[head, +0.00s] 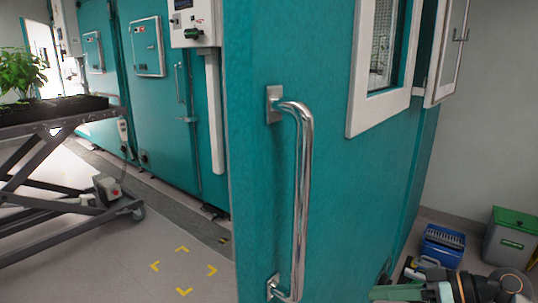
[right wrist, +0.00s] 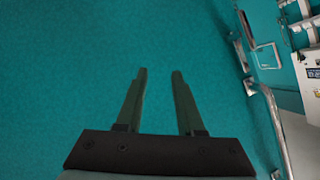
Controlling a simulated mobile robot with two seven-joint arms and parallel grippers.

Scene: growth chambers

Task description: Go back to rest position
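My right gripper (head: 392,293) is low at the bottom right of the head view, in front of the teal chamber door (head: 340,170) and to the right of its chrome handle (head: 300,190). In the right wrist view, the two dark green fingers of this gripper (right wrist: 160,76) are apart with nothing between them. They point at a plain teal surface (right wrist: 80,60); I cannot tell how far off it is. The gripper is apart from the handle. My left gripper is not in view.
A cart (head: 60,118) with potted plants (head: 22,72) stands at the left. A blue crate (head: 442,246) and a green-lidded bin (head: 511,240) stand at the lower right. Floor with yellow corner marks (head: 184,270) is clear left of the door.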

